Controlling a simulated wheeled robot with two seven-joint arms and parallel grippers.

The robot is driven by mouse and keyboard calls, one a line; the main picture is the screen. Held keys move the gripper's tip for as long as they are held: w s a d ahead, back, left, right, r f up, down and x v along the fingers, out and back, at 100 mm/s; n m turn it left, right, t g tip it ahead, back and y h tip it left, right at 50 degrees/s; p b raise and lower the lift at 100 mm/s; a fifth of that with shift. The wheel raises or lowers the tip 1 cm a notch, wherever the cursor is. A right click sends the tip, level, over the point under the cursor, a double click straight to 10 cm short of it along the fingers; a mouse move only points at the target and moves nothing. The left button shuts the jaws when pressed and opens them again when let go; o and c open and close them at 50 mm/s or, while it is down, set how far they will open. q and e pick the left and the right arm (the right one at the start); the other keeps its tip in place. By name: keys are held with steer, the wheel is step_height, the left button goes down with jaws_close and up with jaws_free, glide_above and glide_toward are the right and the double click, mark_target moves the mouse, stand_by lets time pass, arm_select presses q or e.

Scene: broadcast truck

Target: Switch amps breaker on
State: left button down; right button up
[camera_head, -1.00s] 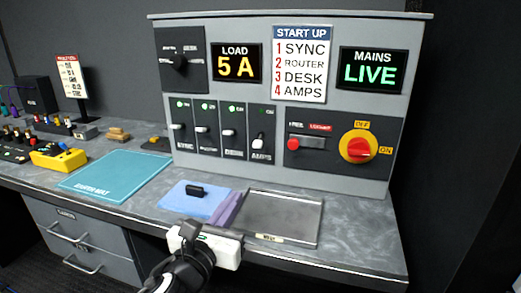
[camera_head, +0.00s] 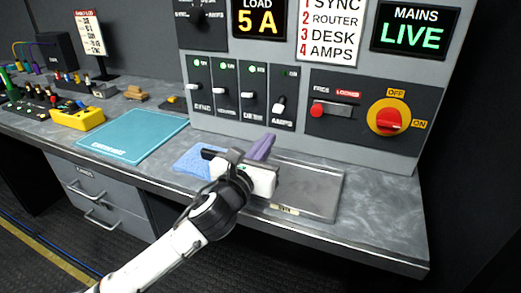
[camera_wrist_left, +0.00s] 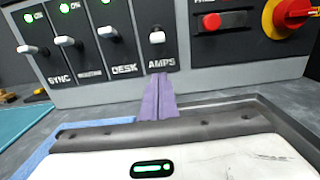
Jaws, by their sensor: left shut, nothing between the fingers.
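The AMPS breaker (camera_head: 279,106) is the rightmost of the row on the grey panel. Its white lever sits lower than the others and its lamp looks dark. The lever also shows in the left wrist view (camera_wrist_left: 157,37), straight above my fingertips. My left gripper (camera_head: 268,138) has purple fingers, shut and empty, pointing at the panel just below the AMPS label. In the left wrist view the fingertips (camera_wrist_left: 160,76) appear just under the AMPS label; I cannot tell whether they touch the panel. The SYNC (camera_head: 193,87), router (camera_head: 219,92) and DESK (camera_head: 249,97) levers are up with green lamps.
A metal tray (camera_head: 318,190) lies right of my gripper and a blue pad (camera_head: 188,164) with a black object lies left. A red slider (camera_head: 318,109) and a red-yellow rotary switch (camera_head: 390,119) are right of the breakers. The load display (camera_head: 259,18) reads 5 A.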

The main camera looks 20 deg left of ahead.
mark_target(280, 106)
arm_select(q)
steer(key=w, duration=0.4)
steer(key=shift+d, duration=0.1)
steer(key=r, duration=0.2)
steer(key=s+r, duration=0.1)
steer(key=shift+r+p, duration=0.3)
steer(key=shift+r, duration=0.05)
steer(key=shift+r, duration=0.1)
